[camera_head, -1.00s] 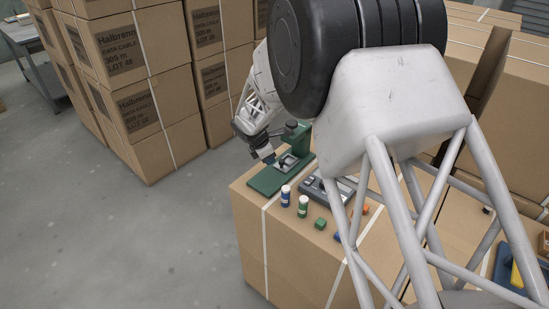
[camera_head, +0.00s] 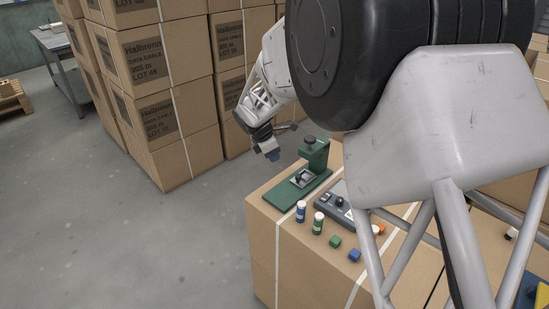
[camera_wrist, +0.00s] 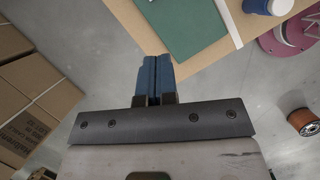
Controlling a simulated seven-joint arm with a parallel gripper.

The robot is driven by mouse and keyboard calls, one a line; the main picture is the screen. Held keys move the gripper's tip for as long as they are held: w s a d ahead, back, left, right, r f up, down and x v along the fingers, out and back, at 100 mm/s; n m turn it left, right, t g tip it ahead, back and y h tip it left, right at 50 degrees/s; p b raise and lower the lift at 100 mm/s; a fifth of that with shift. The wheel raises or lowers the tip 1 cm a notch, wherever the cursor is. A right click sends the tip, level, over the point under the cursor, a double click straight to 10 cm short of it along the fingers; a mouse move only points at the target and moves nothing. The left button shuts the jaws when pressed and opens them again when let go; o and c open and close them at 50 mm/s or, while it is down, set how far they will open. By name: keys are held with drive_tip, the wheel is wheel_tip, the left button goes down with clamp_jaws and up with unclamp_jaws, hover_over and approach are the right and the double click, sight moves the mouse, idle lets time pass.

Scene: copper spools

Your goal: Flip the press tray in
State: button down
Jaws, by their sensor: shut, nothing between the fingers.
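The green press (camera_head: 290,190) stands at the left end of the carton top, with its upright (camera_head: 317,153) at the back. Its small grey tray (camera_head: 301,179), with a dark knob on it, sits on the base in front of the upright. I cannot tell how far in the tray is. My gripper (camera_head: 273,156) is in the air left of and above the press, apart from it. In the wrist view its blue fingers (camera_wrist: 155,72) are together and empty. A bare part of the green base (camera_wrist: 185,25) lies beyond the fingertips; the tray is out of that view.
A blue bottle (camera_head: 300,211) and a green bottle (camera_head: 318,223) with white caps stand before the press. A grey control box (camera_head: 337,205), green cube (camera_head: 335,241) and blue cube (camera_head: 354,255) are nearby. Stacked cartons (camera_head: 165,90) stand behind left. Open floor lies left.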

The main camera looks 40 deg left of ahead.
sight(297, 175)
drive_tip(key=shift+s, duration=0.75)
drive_tip(key=shift+f, duration=0.15)
drive_tip(key=x, duration=0.9)
drive_tip(key=shift+f, duration=0.15)
drive_tip(key=shift+w+d+f, duration=0.1)
drive_tip(key=shift+w+d, duration=0.15)
drive_tip(key=shift+w, duration=0.2)
drive_tip(key=shift+w+d+f, duration=0.1)
drive_tip(key=shift+w+d, duration=0.15)
drive_tip(key=shift+w, duration=0.25)
drive_tip(key=shift+w+d, duration=0.25)
drive_tip(key=shift+w, duration=0.2)
drive_tip(key=shift+w+d, duration=0.25)
drive_tip(key=shift+w, duration=0.25)
drive_tip(key=shift+w+d+f, duration=0.1)
drive_tip(key=shift+w, duration=0.45)
drive_tip(key=shift+w+d+f, duration=0.1)
drive_tip(key=shift+w+d, duration=0.05)
drive_tip(key=shift+w, duration=0.45)
